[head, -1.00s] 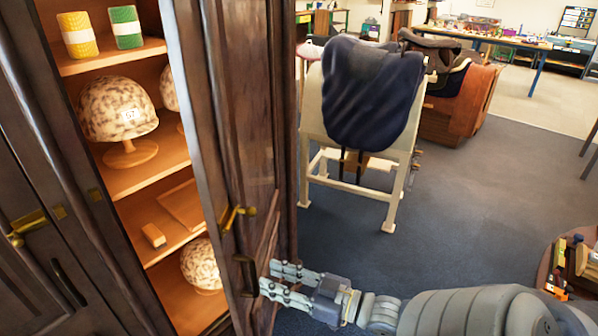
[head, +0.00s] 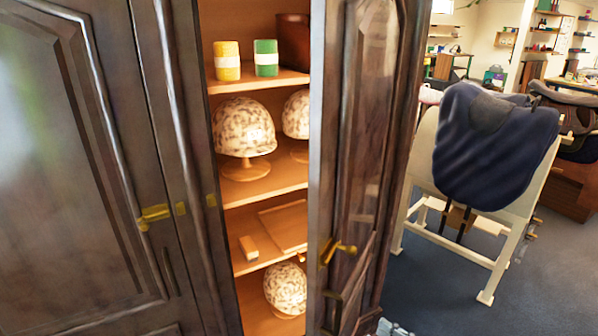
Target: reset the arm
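A small grey part of my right gripper (head: 392,328) shows at the bottom edge of the head view, just right of the open cabinet door (head: 372,120). Most of it is cut off by the frame, so its fingers cannot be judged. My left gripper is not in view. The open door carries a brass handle (head: 338,250).
The cabinet's left door (head: 60,170) is shut. Its shelves hold speckled helmets (head: 243,128), a yellow roll (head: 227,62), a green roll (head: 265,58) and a small block (head: 249,248). A saddle (head: 495,145) sits on a cream stand (head: 487,250) at right.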

